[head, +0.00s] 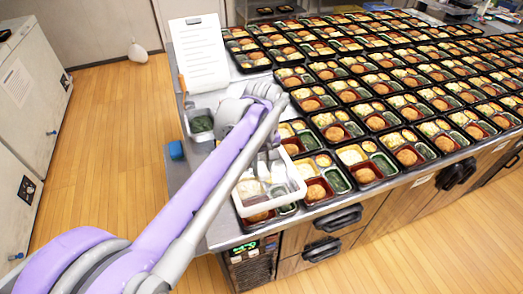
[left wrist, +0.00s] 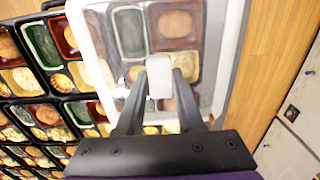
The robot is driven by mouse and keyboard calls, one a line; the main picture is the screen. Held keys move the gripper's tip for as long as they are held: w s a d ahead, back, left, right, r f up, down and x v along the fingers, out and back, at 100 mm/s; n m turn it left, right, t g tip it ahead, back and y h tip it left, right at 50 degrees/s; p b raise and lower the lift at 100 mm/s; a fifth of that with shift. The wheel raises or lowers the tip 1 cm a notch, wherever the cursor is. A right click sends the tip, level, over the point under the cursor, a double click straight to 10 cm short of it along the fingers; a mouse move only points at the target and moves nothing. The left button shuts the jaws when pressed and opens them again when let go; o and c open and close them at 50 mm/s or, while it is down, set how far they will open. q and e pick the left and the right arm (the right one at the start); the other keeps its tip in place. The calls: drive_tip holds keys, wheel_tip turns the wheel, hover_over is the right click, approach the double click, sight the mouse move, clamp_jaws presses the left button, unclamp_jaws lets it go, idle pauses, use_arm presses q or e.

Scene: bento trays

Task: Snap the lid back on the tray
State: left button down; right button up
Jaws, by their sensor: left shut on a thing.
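The lid (head: 297,190) is a clear panel with a white rim. It lies tilted or nearly flat over the bento tray (head: 288,211) at the counter's front left corner; whether it touches the tray is unclear. In the left wrist view the lid (left wrist: 236,50) fills the middle, with tray compartments blurred through it. My left gripper (head: 264,165) is above the lid. In the left wrist view its fingers (left wrist: 160,84) are shut on the lid's white block-shaped handle (left wrist: 160,72). My arm hides part of the lid in the head view. My right gripper is not in view.
Rows of open bento trays (head: 375,120) fill the counter to the right and behind. A metal container of greens (head: 201,124) and a paper sheet on a stand (head: 199,55) are at the left edge. Drawers with black handles (head: 322,250) are below. Open floor lies to the left.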

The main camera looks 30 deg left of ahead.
use_arm(q)
drive_tip(key=shift+w, duration=0.15)
drive_tip(key=shift+s+f+b, duration=0.25)
drive_tip(key=shift+f+b, duration=0.2)
drive_tip(key=shift+f, duration=0.25)
wheel_tip(320, 180, down, 4)
drive_tip(key=shift+r+b, duration=0.1)
drive_tip(key=shift+b, duration=1.15)
drive_tip(key=shift+w+f, duration=0.15)
drive_tip(key=shift+f, duration=0.25)
drive_tip(key=shift+d+f+b, duration=0.1)
drive_tip(key=shift+f+b, duration=0.3)
drive_tip(key=shift+f, duration=0.15)
drive_tip(key=shift+f+b, duration=0.5)
drive_tip(key=shift+f, duration=0.4)
drive_tip(key=shift+f, duration=0.1)
unclamp_jaws()
idle(0.5)
